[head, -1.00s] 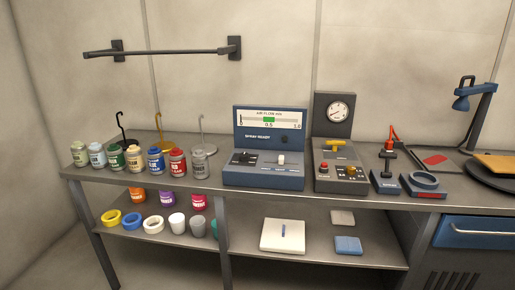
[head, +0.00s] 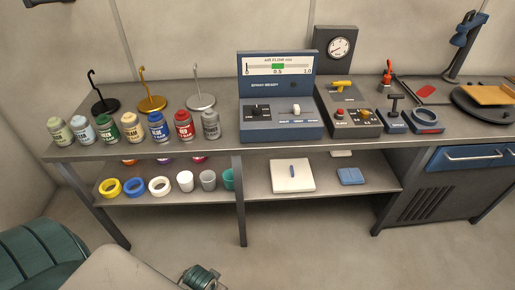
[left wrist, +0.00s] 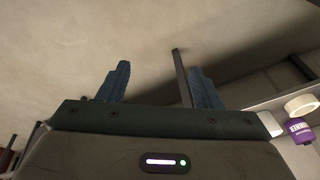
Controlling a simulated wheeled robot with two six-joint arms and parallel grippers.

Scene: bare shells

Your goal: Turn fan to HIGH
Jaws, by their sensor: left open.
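The blue control console (head: 281,128) stands on the bench in the head view, with an air flow gauge (head: 278,66) on its upright panel. The gauge shows a green band near 0.5. A black knob (head: 257,112) sits at the left of the console's lower face, and a white slider knob (head: 296,109) sits right of centre over small labels too small to read. Which control is the fan's, I cannot tell. My left gripper (left wrist: 160,85) is open and empty in the left wrist view, away from the console. My right gripper is not in view.
Several paint jars (head: 130,128) and three hooked stands line the bench left of the console. A yellow-handled control box (head: 355,118) stands close on its right. The lower shelf (head: 262,180) holds tape rolls, cups and a white block.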

